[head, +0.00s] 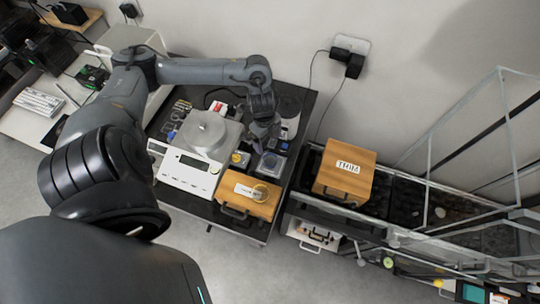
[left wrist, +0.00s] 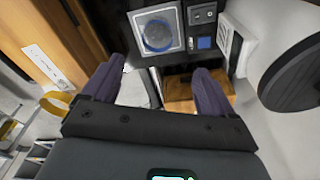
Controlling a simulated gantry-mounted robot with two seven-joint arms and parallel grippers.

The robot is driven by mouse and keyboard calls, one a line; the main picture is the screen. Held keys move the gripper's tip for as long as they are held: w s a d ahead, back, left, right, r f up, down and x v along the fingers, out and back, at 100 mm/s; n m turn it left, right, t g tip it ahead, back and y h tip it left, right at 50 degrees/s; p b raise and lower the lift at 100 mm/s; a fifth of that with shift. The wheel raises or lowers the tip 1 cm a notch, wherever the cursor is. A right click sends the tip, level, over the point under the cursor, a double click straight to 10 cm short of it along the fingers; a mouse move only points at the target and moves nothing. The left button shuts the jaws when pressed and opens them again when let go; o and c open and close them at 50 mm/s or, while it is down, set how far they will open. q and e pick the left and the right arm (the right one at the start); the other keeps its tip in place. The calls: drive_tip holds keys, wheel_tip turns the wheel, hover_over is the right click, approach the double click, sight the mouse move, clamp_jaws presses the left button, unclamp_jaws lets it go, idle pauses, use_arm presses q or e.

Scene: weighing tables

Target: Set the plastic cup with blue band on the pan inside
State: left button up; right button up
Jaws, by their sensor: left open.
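The plastic cup with blue band looks to be the round clear thing with a blue ring (left wrist: 157,33) on a pale square base at the top of the left wrist view. In the head view it shows as a small bluish thing (head: 270,162) right of the scale. The white scale (head: 186,175) stands on the dark table. My left gripper (head: 259,140) is open and empty, behind and near the cup. Its fingers (left wrist: 158,90) point towards the cup, apart from it. My right gripper is out of view.
A labelled wooden box (head: 236,187) stands in front, with a clear, yellow-banded ring on it. A small yellow-topped container (head: 240,159) stands between scale and cup. Another labelled wooden box (head: 346,172) stands right, beside a metal frame. Small items crowd the table's back.

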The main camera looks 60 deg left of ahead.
use_arm(q)
drive_tip(key=b, duration=0.1)
hover_over(270, 158)
drive_tip(key=d, duration=0.1)
wheel_tip(270, 158, down, 7)
drive_tip(key=f, duration=0.2)
drive_tip(key=s+d+f, duration=0.1)
drive_tip(key=shift+f, duration=0.35)
drive_tip(key=shift+f+b, duration=0.3)
drive_tip(key=shift+f, duration=0.3)
drive_tip(key=c, duration=1.1)
drive_tip(key=shift+r, duration=0.15)
drive_tip(key=shift+c, duration=0.2)
